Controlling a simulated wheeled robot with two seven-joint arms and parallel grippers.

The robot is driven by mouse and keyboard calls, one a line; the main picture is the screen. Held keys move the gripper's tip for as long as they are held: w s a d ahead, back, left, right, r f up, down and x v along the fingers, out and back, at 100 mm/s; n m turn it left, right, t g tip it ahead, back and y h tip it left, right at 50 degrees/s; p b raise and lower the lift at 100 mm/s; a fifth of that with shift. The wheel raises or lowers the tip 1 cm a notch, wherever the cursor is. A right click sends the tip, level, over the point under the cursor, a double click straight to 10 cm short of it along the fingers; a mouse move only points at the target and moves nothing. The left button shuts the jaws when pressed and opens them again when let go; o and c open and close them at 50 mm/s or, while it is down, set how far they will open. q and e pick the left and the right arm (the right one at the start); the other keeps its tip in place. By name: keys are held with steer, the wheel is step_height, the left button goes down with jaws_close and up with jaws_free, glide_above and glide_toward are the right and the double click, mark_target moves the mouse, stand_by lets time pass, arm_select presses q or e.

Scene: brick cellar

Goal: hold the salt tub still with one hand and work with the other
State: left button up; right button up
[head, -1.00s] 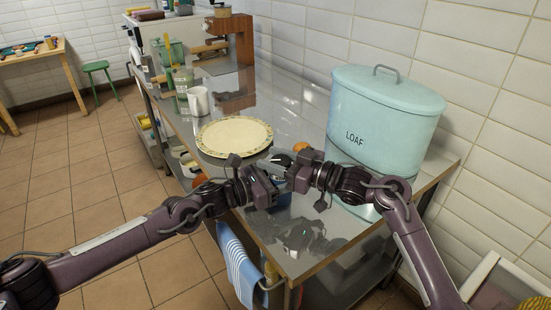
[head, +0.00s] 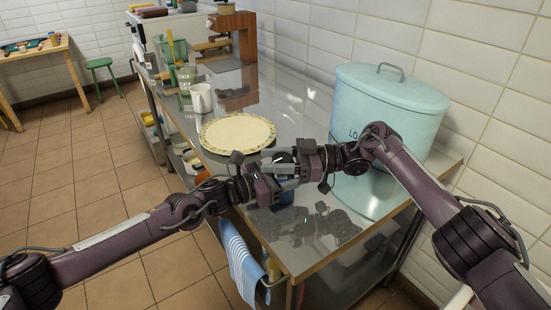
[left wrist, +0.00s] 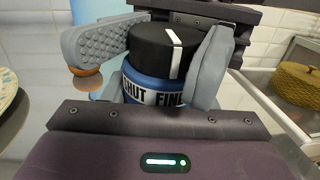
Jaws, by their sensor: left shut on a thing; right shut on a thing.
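The salt tub (left wrist: 143,89) is blue with a white lettered band that shows "SHUT" and "FINE", partly hidden. Its black lid (left wrist: 157,48) is on, with a white stripe running down its side above "FINE". My left gripper (head: 277,184) is shut on the tub's body, and the tub stands upright between its grey fingers. My right gripper (head: 292,162) comes from the opposite side and is shut at the level of the lid. Its dark palm shows behind the lid in the left wrist view. In the head view the hands hide most of the tub.
A pale blue LOAF bin (head: 400,110) stands on the steel table (head: 300,250), close behind my right forearm. A round patterned plate (head: 238,133) and a white mug (head: 200,98) are farther back. A striped towel (head: 240,262) hangs at the front edge.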

steer(key=shift+s+f+g, duration=0.1)
steer(key=shift+f+g, duration=0.05)
steer(key=shift+g, duration=0.15)
steer(key=shift+w+d, duration=0.25)
steer(key=shift+d, duration=0.2)
steer(key=shift+w+d, duration=0.1)
steer(key=o, duration=1)
steer(key=w+d, duration=0.1)
steer(key=d, duration=1)
steer(key=shift+d, duration=0.4)
